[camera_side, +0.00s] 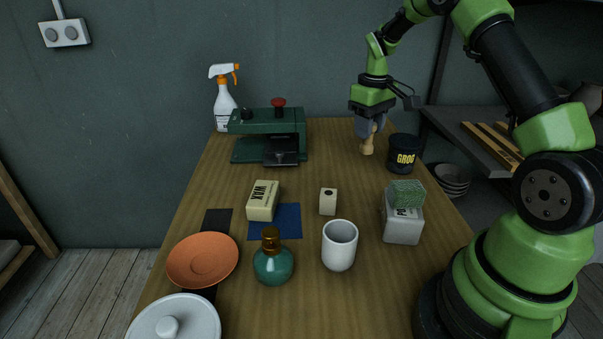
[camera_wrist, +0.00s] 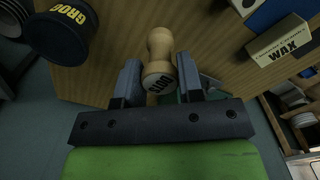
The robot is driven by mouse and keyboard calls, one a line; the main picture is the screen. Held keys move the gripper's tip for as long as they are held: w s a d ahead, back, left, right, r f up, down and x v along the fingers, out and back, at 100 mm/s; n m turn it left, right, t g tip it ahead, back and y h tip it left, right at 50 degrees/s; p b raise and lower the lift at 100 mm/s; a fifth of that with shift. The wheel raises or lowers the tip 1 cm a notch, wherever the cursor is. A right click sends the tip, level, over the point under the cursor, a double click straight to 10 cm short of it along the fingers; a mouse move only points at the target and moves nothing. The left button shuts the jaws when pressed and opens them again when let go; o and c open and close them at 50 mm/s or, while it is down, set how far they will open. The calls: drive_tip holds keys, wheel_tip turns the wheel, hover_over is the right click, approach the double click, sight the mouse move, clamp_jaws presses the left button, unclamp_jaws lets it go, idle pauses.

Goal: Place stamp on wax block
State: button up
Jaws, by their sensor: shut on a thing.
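My gripper (camera_side: 372,127) is shut on a light wooden stamp (camera_side: 368,144) near the far right of the table, left of the black jar. In the wrist view the stamp (camera_wrist: 160,65) sits between the two fingers of my gripper (camera_wrist: 160,83), and its dark end with pale lettering faces the camera. The cream wax block (camera_side: 263,201) lies on the table at middle left, partly over a blue sheet.
The black GROG jar (camera_side: 404,155) stands right of my gripper. A green press (camera_side: 250,135) and spray bottle (camera_side: 224,105) are at the back left. A small cream block (camera_side: 328,201), white cup (camera_side: 340,246), teal bottle (camera_side: 273,262) and orange saucer (camera_side: 203,281) stand nearer.

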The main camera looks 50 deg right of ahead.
drive_tip(key=w+a+r+n, duration=0.1)
drive_tip(key=w+a+r, duration=0.1)
drive_tip(key=w+a, duration=0.8)
hover_over(262, 202)
wheel_tip(262, 202, down, 3)
drive_tip(key=shift+n, duration=0.3)
drive_tip(key=shift+f, duration=2.45)
drive_tip(key=shift+f, duration=0.1)
drive_tip(key=o, duration=0.9)
wheel_tip(262, 202, up, 12)
drive_tip(key=shift+r, duration=0.25)
